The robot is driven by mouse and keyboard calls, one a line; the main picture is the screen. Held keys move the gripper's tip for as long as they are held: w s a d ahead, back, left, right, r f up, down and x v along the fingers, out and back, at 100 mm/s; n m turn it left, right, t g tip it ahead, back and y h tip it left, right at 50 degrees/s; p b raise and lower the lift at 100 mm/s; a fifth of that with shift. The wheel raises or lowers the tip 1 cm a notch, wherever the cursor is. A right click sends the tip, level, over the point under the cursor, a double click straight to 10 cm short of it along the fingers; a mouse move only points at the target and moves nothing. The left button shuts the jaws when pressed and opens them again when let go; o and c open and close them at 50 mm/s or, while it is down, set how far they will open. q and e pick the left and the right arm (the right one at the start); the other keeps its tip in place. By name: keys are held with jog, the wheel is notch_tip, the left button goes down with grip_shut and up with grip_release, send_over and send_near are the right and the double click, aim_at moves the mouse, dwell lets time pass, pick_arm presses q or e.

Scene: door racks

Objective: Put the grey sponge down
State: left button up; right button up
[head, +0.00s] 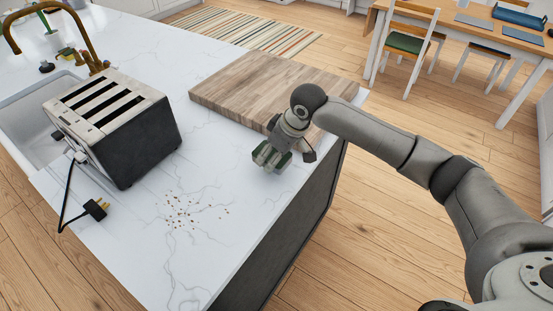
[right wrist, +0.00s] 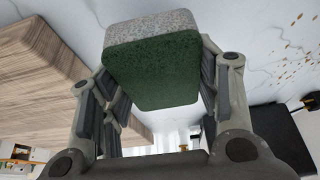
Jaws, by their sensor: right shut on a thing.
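The grey sponge (right wrist: 155,65) has a speckled grey side and a dark green side. In the right wrist view it sits between the two fingers of my right gripper. My right gripper (head: 270,158) is shut on it. In the head view the gripper points down at the white marble counter (head: 225,165), near its right edge and just in front of the wooden board. Only a small part of the sponge (head: 265,153) shows there. I cannot tell whether it touches the counter. My left gripper is not in view.
A wooden board (head: 250,85) lies behind the gripper. A black toaster (head: 140,140) with a plug (head: 96,208) stands left, by the sink (head: 25,110). Crumbs (head: 180,212) lie on the front counter. Clear marble lies between toaster and gripper.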

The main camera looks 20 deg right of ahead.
jog(key=shift+d+f, duration=0.3)
jog(key=shift+f, duration=0.05)
jog(key=shift+d+f+p, duration=0.15)
jog(key=shift+f+p, duration=0.6)
jog(key=shift+p, duration=0.4)
jog(key=shift+f, duration=0.75)
jog(key=shift+f, duration=0.1)
jog(key=shift+f, duration=0.5)
